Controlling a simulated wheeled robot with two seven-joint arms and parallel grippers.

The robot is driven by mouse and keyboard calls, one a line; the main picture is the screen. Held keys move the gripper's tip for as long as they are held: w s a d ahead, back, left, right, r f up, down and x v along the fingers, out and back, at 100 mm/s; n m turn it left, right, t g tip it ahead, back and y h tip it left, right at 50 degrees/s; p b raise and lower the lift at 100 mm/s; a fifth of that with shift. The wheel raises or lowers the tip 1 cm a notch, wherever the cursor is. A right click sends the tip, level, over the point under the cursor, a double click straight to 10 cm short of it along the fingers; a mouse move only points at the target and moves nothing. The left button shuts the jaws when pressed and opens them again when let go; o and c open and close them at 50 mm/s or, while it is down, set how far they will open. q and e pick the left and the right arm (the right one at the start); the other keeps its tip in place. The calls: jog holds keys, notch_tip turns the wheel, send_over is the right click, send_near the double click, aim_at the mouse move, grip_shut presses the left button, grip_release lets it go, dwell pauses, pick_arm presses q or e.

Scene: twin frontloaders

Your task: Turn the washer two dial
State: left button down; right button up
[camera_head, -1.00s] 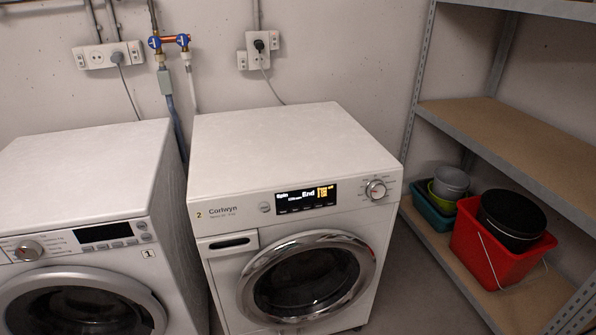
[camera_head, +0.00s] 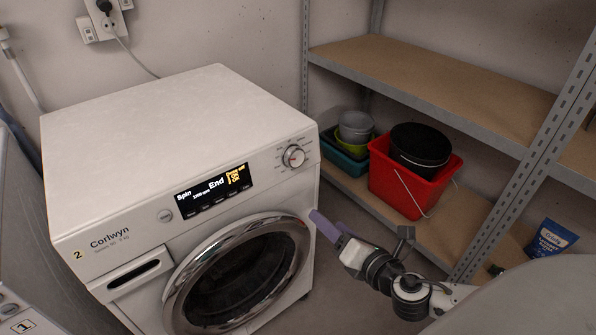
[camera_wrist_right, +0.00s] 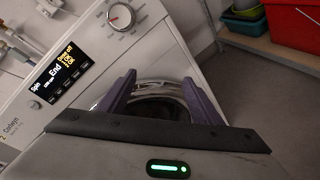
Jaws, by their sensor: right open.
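Washer two (camera_head: 170,115) is a white front-loader marked with a yellow 2 and "Corlwyn". Its round silver dial (camera_head: 293,156) sits at the right end of the panel; it also shows in the right wrist view (camera_wrist_right: 120,17). The display (camera_head: 213,191) is lit and reads "Spin" and "End". My right gripper (camera_head: 325,225) has purple fingers and is below and right of the dial, apart from it. In the right wrist view its fingers (camera_wrist_right: 158,95) are spread and empty, with the washer door behind them. My left gripper is not in view.
A metal shelf rack (camera_head: 420,95) stands to the right, with a red bucket (camera_head: 385,180) and other tubs on its lower shelf. Washer one (camera_head: 22,320) shows at the bottom left corner. A wall socket (camera_head: 105,15) is behind washer two.

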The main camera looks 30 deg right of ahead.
aim_at(297, 158)
jog(key=w+r+n+t+y, duration=0.2)
jog(key=w+r+n+t, duration=0.15)
jog(key=r+n, duration=0.55)
jog(key=w, duration=0.6)
jog(key=w+b, duration=0.1)
jog(key=w, duration=0.3)
jog(key=shift+w+d+f, duration=0.1)
jog(key=shift+d+f, duration=0.15)
jog(key=shift+d, duration=0.15)
jog(key=c, duration=1.1)
jog(key=shift+o, duration=0.2)
jog(key=shift+r+m, duration=0.1)
jog(key=shift+m, duration=0.3)
